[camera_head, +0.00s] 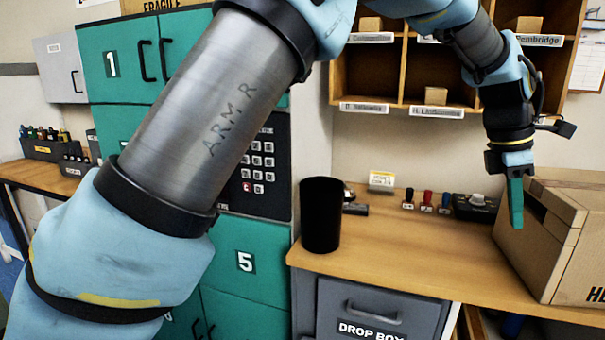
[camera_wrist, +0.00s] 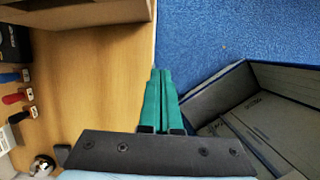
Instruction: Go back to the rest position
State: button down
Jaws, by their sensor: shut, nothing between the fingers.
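My gripper (camera_head: 515,203) hangs pointing down at the right of the head view, in front of the wooden counter and just left of an open carton. Its green fingers are together with nothing between them. In the wrist view my gripper (camera_wrist: 161,75) is also shut and empty, above the counter's edge, with blue floor beyond. My arm crosses the left and top of the head view and hides part of the green lockers.
The carton (camera_head: 565,250) stands on the counter (camera_head: 400,262). A black cup (camera_head: 320,215), several stamps (camera_head: 427,200) and a small sign (camera_head: 381,181) are there too. Pigeonholes (camera_head: 400,106) hang above. Green lockers (camera_head: 262,240) stand left. An open grey box (camera_wrist: 262,120) lies below the counter's edge.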

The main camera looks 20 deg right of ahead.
jog(key=w+a+f+m+t, duration=0.1)
jog(key=w+a+f+m, duration=0.1)
jog(key=w+a, duration=1.05)
jog(key=w+a+f+m+t, duration=0.1)
jog(key=w+a+f+m, duration=0.1)
jog(key=w+a, duration=1.05)
jog(key=w+a+f+m+t+y, duration=0.1)
jog(key=a+f+m, duration=0.2)
jog(key=a, duration=1.5)
jog(key=s+a+f+m, duration=0.1)
jog(key=s+a+m, duration=0.1)
jog(key=a, duration=0.5)
jog(key=s+a+f+m+y, duration=0.1)
jog(key=s+a, duration=0.3)
jog(key=a, duration=0.4)
jog(key=shift+a+f+m+t, duration=0.3)
jog(key=shift+f+m, duration=0.2)
jog(key=shift+f, duration=0.1)
